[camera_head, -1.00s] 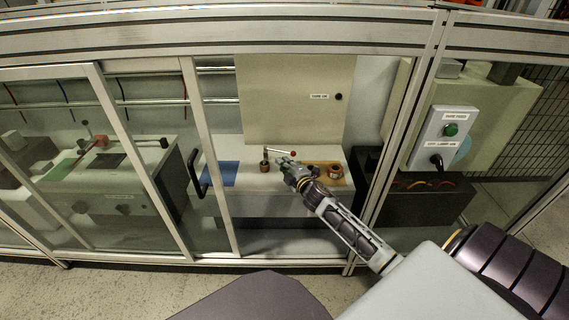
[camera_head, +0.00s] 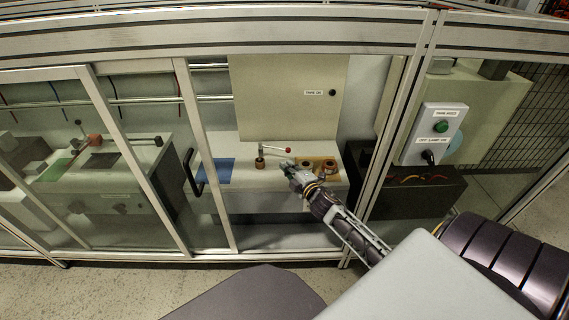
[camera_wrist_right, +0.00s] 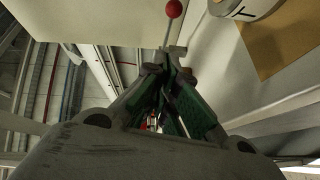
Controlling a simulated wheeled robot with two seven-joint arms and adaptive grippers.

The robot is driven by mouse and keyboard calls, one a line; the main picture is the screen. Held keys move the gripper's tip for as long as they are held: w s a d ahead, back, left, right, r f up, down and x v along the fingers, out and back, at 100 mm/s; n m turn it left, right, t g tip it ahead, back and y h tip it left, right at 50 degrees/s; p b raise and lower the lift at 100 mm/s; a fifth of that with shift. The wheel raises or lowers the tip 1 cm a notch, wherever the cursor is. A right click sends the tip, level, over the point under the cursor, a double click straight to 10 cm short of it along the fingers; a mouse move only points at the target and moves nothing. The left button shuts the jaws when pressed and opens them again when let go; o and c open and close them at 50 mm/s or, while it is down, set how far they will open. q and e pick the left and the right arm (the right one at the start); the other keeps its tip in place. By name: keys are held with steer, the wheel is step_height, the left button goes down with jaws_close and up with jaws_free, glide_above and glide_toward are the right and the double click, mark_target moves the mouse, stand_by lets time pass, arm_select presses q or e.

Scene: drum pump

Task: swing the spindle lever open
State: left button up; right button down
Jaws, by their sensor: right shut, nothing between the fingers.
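The spindle lever (camera_head: 275,148) is a thin light bar with a red ball knob (camera_head: 288,150) at its right end. It stands on the bench behind the glass, beside a copper-coloured cylinder (camera_head: 260,163). My right gripper (camera_head: 286,165) is shut and empty, just in front of and below the knob, apart from it in the head view. In the right wrist view, the red knob (camera_wrist_right: 174,9) and its rod show beyond the closed fingertips (camera_wrist_right: 166,72). The rod's lower end is hidden behind the fingers there. My left gripper is not in view.
A brown pad (camera_head: 330,172) with copper-coloured rings lies right of my gripper; a blue pad (camera_head: 216,171) lies left. A beige cabinet (camera_head: 285,95) stands behind. The sliding door's frame post (camera_head: 207,150) and black handle (camera_head: 193,172) border the opening on the left.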

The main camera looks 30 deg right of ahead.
steer(key=shift+s, duration=0.8)
steer(key=shift+s+p, duration=0.35)
steer(key=shift+s, duration=0.3)
steer(key=shift+s+r, duration=0.1)
steer(key=shift+s, duration=0.3)
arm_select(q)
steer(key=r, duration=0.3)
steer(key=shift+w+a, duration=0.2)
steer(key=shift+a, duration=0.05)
arm_select(e)
steer(key=shift+s+d, duration=0.1)
steer(key=shift+s, duration=0.05)
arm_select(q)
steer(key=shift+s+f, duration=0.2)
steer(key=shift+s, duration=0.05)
